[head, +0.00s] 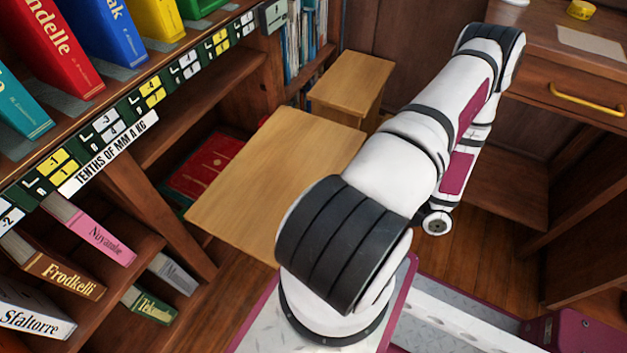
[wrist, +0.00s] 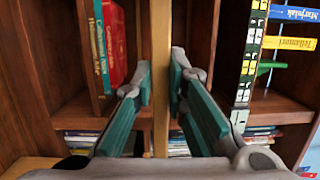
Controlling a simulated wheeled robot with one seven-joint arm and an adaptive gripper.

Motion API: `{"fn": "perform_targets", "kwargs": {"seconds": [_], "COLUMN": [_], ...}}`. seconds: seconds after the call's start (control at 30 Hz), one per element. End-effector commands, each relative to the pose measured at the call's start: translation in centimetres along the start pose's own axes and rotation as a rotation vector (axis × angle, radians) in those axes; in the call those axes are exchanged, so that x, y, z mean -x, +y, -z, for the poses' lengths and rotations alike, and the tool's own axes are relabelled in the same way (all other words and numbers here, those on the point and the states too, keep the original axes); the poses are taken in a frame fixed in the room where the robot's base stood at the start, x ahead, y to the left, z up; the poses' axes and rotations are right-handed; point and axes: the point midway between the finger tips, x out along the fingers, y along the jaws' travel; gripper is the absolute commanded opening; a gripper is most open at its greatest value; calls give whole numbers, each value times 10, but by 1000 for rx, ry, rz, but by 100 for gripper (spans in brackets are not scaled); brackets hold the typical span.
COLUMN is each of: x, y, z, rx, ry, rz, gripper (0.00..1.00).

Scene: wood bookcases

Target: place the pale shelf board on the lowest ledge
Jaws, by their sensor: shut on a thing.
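The pale shelf board (head: 265,170) lies roughly flat in front of the open bay of the left bookcase in the head view. My arm covers its near right corner. In the wrist view the board (wrist: 161,60) shows edge-on as a pale strip between the two teal fingers of my gripper (wrist: 161,88), which is shut on it. My gripper is hidden in the head view. The bay has a dark wooden ledge (head: 205,105) above the board's level. The lowest ledge is not clearly seen; the board covers part of the bay.
A red book (head: 205,167) lies flat in the bay beside the board's left edge. A pale wooden stool or step (head: 352,77) stands just behind the board. Bookcase uprights (head: 155,215) and a label rail (head: 125,118) are close on the left. A desk with a yellow handle (head: 588,100) stands right.

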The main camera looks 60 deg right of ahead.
Motion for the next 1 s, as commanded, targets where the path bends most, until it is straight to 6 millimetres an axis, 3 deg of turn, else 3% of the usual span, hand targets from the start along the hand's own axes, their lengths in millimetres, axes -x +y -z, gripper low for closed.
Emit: {"fn": "perform_targets", "kwargs": {"seconds": [0.27,1.0], "x": [-8,-54], "y": [-1,0], "z": [2,12], "rx": [1,1], "ry": [-1,-1], "rz": [6,7], "gripper": [0,0]}}
